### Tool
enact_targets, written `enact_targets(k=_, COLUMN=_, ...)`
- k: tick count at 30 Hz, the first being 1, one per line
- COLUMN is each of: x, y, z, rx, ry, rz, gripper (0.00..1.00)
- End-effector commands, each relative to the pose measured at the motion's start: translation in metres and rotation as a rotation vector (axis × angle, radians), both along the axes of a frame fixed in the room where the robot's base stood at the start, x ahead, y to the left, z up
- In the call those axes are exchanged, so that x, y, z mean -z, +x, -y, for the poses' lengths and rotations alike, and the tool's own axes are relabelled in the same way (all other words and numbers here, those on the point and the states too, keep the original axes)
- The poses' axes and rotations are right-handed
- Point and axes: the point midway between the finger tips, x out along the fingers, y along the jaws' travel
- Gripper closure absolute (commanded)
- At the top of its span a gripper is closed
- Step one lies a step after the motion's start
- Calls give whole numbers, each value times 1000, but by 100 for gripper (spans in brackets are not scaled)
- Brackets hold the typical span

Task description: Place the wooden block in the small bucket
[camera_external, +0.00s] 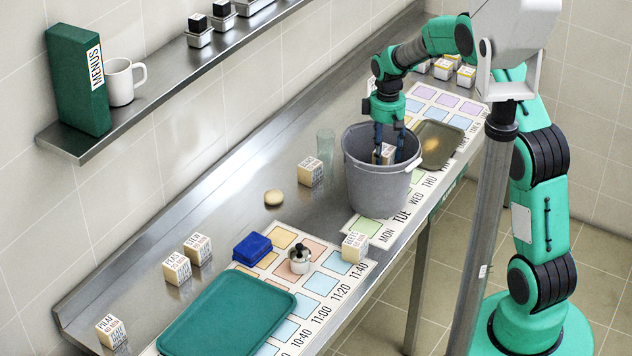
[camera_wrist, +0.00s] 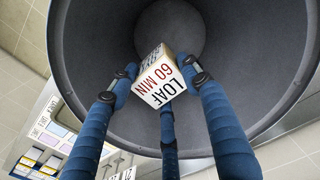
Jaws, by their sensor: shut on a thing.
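The small bucket (camera_external: 379,190) is a grey round pail with a handle, standing upright on the metal counter. In the wrist view its dark inner wall (camera_wrist: 265,65) fills most of the picture. The wooden block (camera_wrist: 163,77) is a pale cube with "LOAF 60 MIN" printed on it. It shows partly in the external view (camera_external: 383,153) at the bucket's mouth. My gripper (camera_external: 388,150) points down into the bucket opening. Its blue fingers (camera_wrist: 160,95) are shut on the block, holding it inside the rim, above the bucket floor.
A brown tray (camera_external: 437,143) stands right of the bucket. A clear glass (camera_external: 326,148) and another block (camera_external: 310,172) stand left of it. A wall shelf (camera_external: 165,90) runs above.

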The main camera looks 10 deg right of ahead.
Motion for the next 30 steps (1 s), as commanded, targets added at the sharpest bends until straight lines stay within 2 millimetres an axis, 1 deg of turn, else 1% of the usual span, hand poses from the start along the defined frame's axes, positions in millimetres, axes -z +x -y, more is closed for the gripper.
enact_targets(k=5, x=12, y=0, z=0, rx=0, ry=0, rz=-1, gripper=82)
enact_targets(k=12, x=46, y=0, z=0, rx=0, ry=0, rz=-1, gripper=82)
enact_targets(k=15, x=56, y=0, z=0, rx=0, ry=0, rz=0, gripper=82)
enact_targets(k=18, x=61, y=0, z=0, rx=0, ry=0, rz=1, gripper=82)
enact_targets(k=27, x=62, y=0, z=0, rx=0, ry=1, rz=1, gripper=82)
enact_targets(k=30, x=66, y=0, z=0, rx=0, ry=0, rz=0, gripper=82)
